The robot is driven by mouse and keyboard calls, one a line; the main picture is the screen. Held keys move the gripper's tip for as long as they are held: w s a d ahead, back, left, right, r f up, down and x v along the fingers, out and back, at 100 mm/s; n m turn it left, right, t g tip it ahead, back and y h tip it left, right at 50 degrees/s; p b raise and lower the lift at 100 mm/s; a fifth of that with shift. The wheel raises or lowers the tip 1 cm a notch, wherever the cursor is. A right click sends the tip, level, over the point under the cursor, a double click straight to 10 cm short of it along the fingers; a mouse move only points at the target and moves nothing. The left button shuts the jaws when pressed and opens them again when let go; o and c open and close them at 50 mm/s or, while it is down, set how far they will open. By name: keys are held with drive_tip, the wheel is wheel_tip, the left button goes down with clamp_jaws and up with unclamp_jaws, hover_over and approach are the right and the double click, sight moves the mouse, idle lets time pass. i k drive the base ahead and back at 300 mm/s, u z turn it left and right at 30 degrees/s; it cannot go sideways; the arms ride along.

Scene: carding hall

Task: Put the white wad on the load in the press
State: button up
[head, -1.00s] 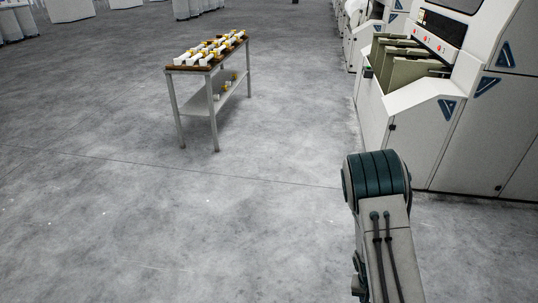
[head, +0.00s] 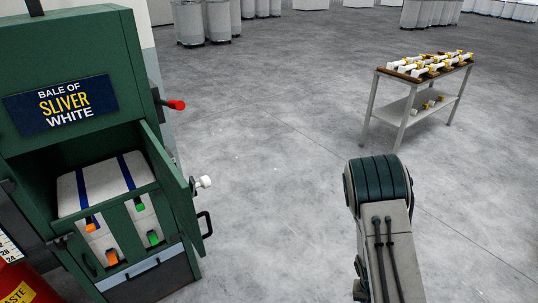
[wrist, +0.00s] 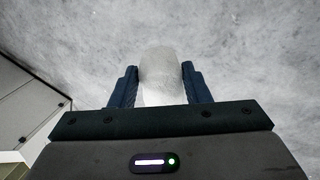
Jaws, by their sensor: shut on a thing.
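In the wrist view my gripper (wrist: 160,88) is shut on the white wad (wrist: 160,70), which sits between its two dark fingers over the grey floor. The head view shows only part of my arm; the gripper and wad are hidden there. The green press (head: 70,30) stands at the left of the head view, with a sign reading "BALE OF SLIVER WHITE". Its front door (head: 170,185) stands open to the right. Inside lies the white load (head: 100,186) with blue straps across it.
A small table (head: 384,72) with white and yellow bobbins stands at the upper right. A red waste bin (head: 20,285) is at the lower left. Grey cans (head: 190,22) stand at the back. The floor (head: 270,180) between press and table is clear.

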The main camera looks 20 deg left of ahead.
sight(104, 180)
drive_tip(key=u, duration=2.3)
drive_tip(key=i, duration=1.65)
